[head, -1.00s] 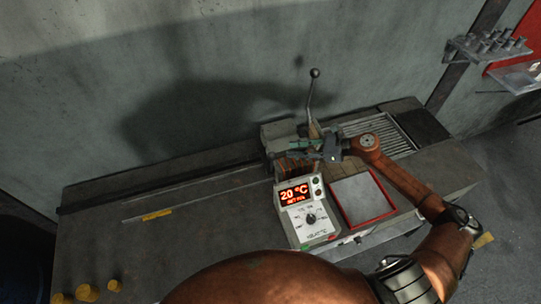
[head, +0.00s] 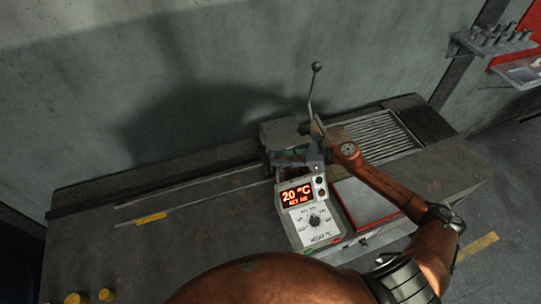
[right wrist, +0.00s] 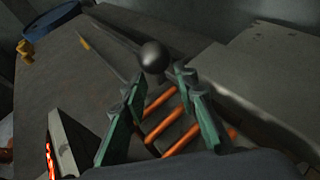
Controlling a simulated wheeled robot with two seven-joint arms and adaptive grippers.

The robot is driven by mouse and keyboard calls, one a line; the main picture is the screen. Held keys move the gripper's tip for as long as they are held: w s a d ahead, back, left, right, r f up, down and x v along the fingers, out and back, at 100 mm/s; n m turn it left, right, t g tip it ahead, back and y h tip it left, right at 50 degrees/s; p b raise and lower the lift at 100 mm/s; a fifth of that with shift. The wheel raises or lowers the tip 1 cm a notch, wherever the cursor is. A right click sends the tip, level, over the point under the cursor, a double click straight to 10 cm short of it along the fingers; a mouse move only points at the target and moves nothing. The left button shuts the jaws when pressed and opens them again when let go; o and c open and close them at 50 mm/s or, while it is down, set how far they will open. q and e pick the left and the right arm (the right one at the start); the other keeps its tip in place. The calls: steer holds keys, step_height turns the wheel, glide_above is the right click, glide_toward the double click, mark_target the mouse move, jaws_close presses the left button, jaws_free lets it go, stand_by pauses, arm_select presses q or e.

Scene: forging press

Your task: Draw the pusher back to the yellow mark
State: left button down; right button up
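The yellow mark (head: 151,218) lies at the left part of the slotted track on the bench; it also shows in the right wrist view (right wrist: 84,42). A dark round knob (right wrist: 154,57), apparently the pusher's, shows in the right wrist view just ahead of my right fingertips. I cannot make out the pusher's body. My right gripper (head: 290,158) is over the machine behind the control box. In the right wrist view its green fingers (right wrist: 160,82) are apart, with nothing visibly held; contact with the knob cannot be told. My left gripper is not in view.
Orange coil bars (right wrist: 172,122) lie below my right fingers. A control box (head: 310,212) reading 20 °C stands in front, beside a red-rimmed tray (head: 368,203). An upright lever (head: 312,95) rises behind. The bench left of the machine is mostly clear.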

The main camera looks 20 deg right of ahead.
steer(key=shift+x, duration=1.15)
steer(key=shift+c, duration=0.7)
jaws_close()
steer(key=shift+r, duration=0.1)
